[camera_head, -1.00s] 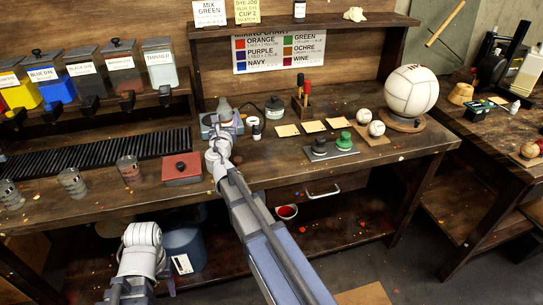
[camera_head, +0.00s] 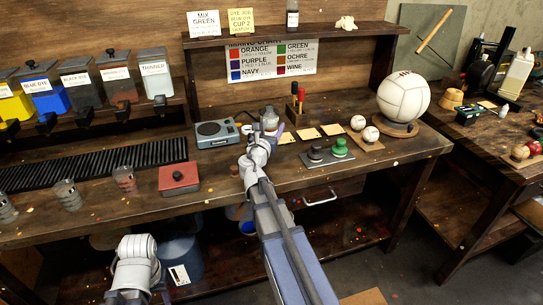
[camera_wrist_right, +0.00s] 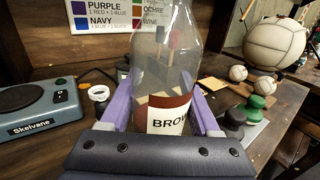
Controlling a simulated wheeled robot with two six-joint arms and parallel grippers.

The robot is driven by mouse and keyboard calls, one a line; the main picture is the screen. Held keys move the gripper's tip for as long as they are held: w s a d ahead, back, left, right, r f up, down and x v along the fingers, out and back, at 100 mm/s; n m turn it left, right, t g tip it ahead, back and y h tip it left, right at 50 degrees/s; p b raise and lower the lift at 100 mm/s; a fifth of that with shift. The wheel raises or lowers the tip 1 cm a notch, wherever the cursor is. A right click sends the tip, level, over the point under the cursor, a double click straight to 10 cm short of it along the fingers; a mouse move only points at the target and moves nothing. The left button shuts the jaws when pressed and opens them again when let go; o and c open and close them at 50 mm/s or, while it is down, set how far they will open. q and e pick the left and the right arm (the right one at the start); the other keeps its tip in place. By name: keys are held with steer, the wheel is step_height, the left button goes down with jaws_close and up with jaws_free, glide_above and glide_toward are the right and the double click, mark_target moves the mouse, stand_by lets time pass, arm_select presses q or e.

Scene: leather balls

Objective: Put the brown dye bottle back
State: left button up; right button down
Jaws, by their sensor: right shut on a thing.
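The brown dye bottle (camera_wrist_right: 165,62) is clear glass with a brown band and a white label reading "BROW", seen upright in the right wrist view. My right gripper (camera_wrist_right: 163,108) is shut on it, one purple finger on each side. Its neck top is cut off by the frame edge and its base is hidden behind the gripper. In the head view my right gripper (camera_head: 270,130) is over the back of the bench, right of the scale, with the bottle (camera_head: 269,117) small and partly hidden. My left arm is low at the left; its gripper does not show.
The scale (camera_head: 214,133) stands left of the gripper. Green and dark stampers (camera_head: 339,148), cards and small balls are to the right, with a large white ball (camera_head: 404,94) beyond. The upper shelf (camera_head: 340,27) holds signs and a small bottle (camera_head: 292,19). A red box (camera_head: 179,177) is at front.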

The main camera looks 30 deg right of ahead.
step_height(320, 180, down, 4)
steer(key=b, duration=0.3)
steer(key=shift+f, duration=0.2)
steer(key=shift+f, duration=0.15)
step_height(320, 180, down, 3)
steer(key=b, duration=0.4)
steer(key=shift+f, duration=0.2)
steer(key=shift+f, duration=0.2)
steer(key=shift+c, duration=0.6)
jaws_free()
